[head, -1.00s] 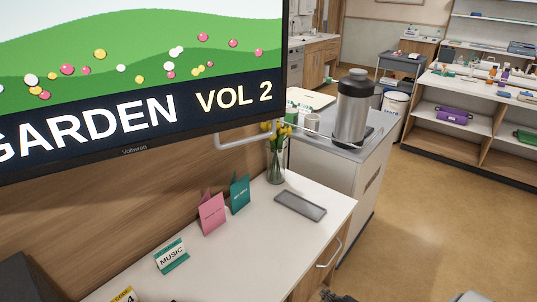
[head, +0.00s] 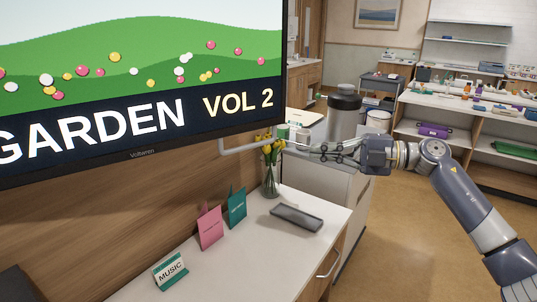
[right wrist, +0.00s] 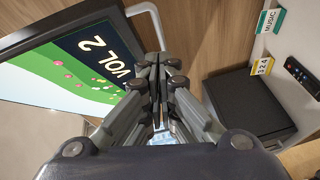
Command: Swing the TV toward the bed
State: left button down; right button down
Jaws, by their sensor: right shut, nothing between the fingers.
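The TV (head: 140,75) hangs on the wood-panelled wall at the left of the head view, its lit screen showing a green hill and "GARDEN VOL 2". A white bar handle (head: 242,146) sticks out below its lower right corner. The TV (right wrist: 75,70) and the white bar (right wrist: 151,14) also show in the right wrist view. My right gripper (head: 292,146) is shut and empty, pointing left close to the bar's right end; I cannot tell whether they touch. Its fingers (right wrist: 160,66) are together in the wrist view. My left gripper and the bed are not in view.
Below the TV, a white-topped cabinet (head: 225,265) bears a vase of yellow tulips (head: 271,175), a grey tray (head: 296,218), two cards (head: 210,230) and a MUSIC sign (head: 170,272). A steel flask (head: 343,112) stands behind my gripper. Floor at right is open.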

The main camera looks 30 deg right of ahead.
jog(key=shift+s+a+r+n+g, duration=0.6)
jog(key=shift+s+a+r+n, duration=0.1)
jog(key=shift+s+a+r, duration=0.15)
jog(key=shift+w, duration=0.1)
jog(key=shift+a, duration=0.1)
jog(key=p, duration=0.6)
send_near(245, 148)
jog(key=w+a, duration=0.2)
jog(key=a, duration=0.1)
jog(key=shift+w+a+f+p, duration=0.1)
jog(key=shift+w+f+p, duration=0.25)
jog(key=shift+w, duration=0.15)
